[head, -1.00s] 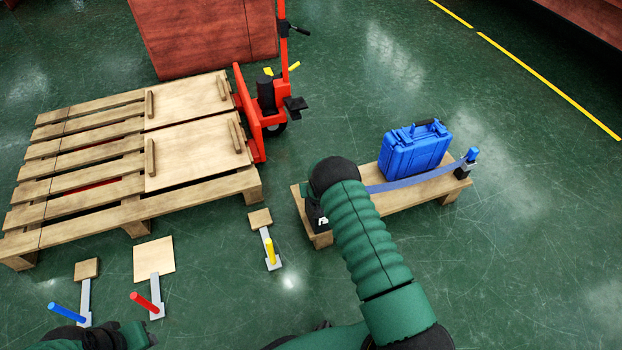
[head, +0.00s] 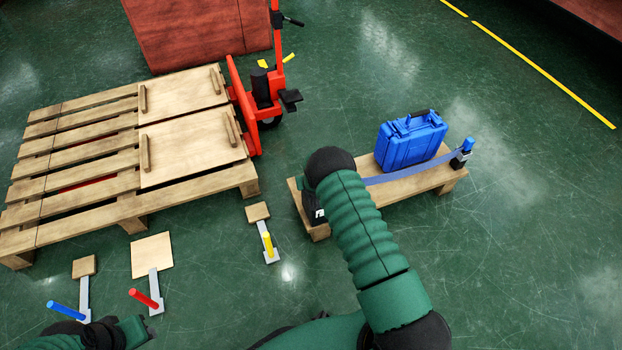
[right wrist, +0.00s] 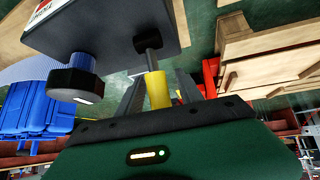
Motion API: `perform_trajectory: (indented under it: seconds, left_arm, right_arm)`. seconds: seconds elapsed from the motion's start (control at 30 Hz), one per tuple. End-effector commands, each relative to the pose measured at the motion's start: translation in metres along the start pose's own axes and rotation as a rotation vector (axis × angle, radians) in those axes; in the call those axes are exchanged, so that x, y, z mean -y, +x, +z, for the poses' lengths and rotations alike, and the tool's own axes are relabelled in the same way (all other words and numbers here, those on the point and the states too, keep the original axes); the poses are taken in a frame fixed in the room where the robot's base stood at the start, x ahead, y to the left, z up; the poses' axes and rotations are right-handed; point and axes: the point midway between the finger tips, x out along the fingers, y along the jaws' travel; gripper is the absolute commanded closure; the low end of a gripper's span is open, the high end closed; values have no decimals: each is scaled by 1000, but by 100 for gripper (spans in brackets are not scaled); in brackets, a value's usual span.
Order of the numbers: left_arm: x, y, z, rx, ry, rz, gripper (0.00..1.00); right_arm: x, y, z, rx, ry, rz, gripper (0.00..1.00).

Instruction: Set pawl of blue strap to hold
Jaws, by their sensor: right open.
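The blue strap (head: 410,175) runs along the low wooden bench past a blue case, from a post with a blue top (head: 468,146) to a dark box at the left end, mostly behind my right arm.
The blue case (head: 410,142) stands on the bench (head: 440,178). A wooden pallet (head: 75,165) and a red pallet jack (head: 265,90) are at left. Floor right of the bench is clear.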

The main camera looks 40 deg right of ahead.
Motion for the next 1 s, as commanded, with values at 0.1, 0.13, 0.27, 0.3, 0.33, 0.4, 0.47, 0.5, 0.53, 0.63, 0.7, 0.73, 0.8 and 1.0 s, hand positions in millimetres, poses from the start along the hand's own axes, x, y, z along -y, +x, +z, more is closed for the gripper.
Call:
perform_trajectory:
  seconds: [0.1,0.13,0.27,0.3,0.33,0.4,0.47,0.5,0.53,0.63,0.7,0.73,0.8,1.0]
  left_arm:
    - [0,-13,-3,0,0,0,64]
    - [0,-17,-4,0,0,0,64]
    - [0,-37,-9,0,0,0,64]
    - [0,-42,-10,0,0,0,64]
    - [0,-46,-11,0,0,0,64]
    - [0,-55,-13,0,0,0,64]
    - [0,-61,-14,0,0,0,64]
    - [0,-64,-15,0,0,0,64]
    - [0,-67,-16,0,0,0,64]
    - [0,-72,-17,0,0,0,64]
    - [0,-73,-17,0,0,0,64]
    - [0,-74,-17,0,0,0,64]
    - [0,-74,-17,0,0,0,64]
    - [0,-73,-17,0,0,0,64]
  right_arm:
    - [0,-19,-5,-1,0,0,57]
    - [0,-26,-5,1,0,0,57]
    - [0,-64,-6,2,-1,-1,57]
    - [0,-76,-7,1,0,-1,57]
    - [0,-85,-6,1,-1,-2,57]
    - [0,-106,-6,1,-1,-2,57]
    - [0,-122,-5,1,-1,-2,57]
    - [0,-131,-4,2,-1,-2,57]
    - [0,-138,-4,1,0,-1,57]
    - [0,-155,-3,1,0,-2,57]
    - [0,-162,-2,0,0,-2,57]
    - [0,-163,-1,1,0,-1,57]
    - [0,-165,0,1,0,-1,57]
    - [0,-165,0,0,0,-1,57]
